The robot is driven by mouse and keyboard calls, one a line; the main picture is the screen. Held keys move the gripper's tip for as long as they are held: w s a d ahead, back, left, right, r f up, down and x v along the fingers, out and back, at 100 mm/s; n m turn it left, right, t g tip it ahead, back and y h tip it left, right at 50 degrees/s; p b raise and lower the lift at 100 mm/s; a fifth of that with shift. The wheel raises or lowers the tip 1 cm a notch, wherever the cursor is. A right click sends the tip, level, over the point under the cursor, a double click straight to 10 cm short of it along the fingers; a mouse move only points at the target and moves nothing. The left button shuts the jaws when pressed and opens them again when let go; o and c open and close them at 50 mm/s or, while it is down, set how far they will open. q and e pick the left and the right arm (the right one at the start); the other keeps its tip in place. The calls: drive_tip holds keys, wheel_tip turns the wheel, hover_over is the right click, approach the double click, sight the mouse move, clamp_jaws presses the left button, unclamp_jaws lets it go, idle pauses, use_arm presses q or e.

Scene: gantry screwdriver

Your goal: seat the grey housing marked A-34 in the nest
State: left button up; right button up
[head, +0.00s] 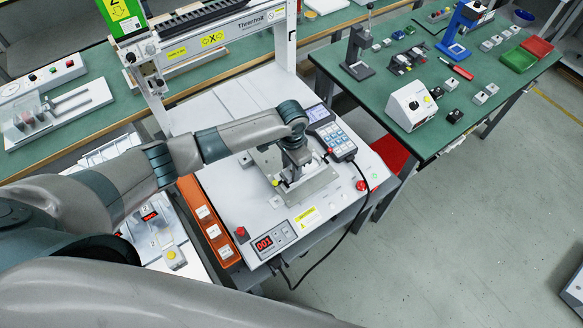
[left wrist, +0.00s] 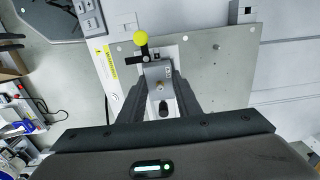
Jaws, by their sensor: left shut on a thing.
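My left gripper (head: 291,172) points down over the metal fixture plate (head: 318,186) on the white gantry station. In the left wrist view its two fingers (left wrist: 160,105) are shut on a grey housing (left wrist: 158,82); its small marking is too small to read. The housing is over the nest area of the plate (left wrist: 215,75), right by the toggle clamp with a yellow ball knob (left wrist: 140,37). The fingers and housing hide the nest, so I cannot tell whether the housing is down in it. My right gripper is not in view.
An orange tray (head: 191,190) with several light parts lies left of the fixture. A keypad pendant (head: 336,140) with a cable, a red button (head: 361,186) and a 001 display (head: 264,243) surround it. The gantry frame (head: 285,40) stands behind.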

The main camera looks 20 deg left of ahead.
use_arm(q)
drive_tip(key=o, duration=1.2)
drive_tip(key=shift+o, duration=0.2)
drive_tip(key=shift+r, duration=0.1)
wheel_tip(320, 180, up, 17)
drive_tip(key=b, duration=0.4)
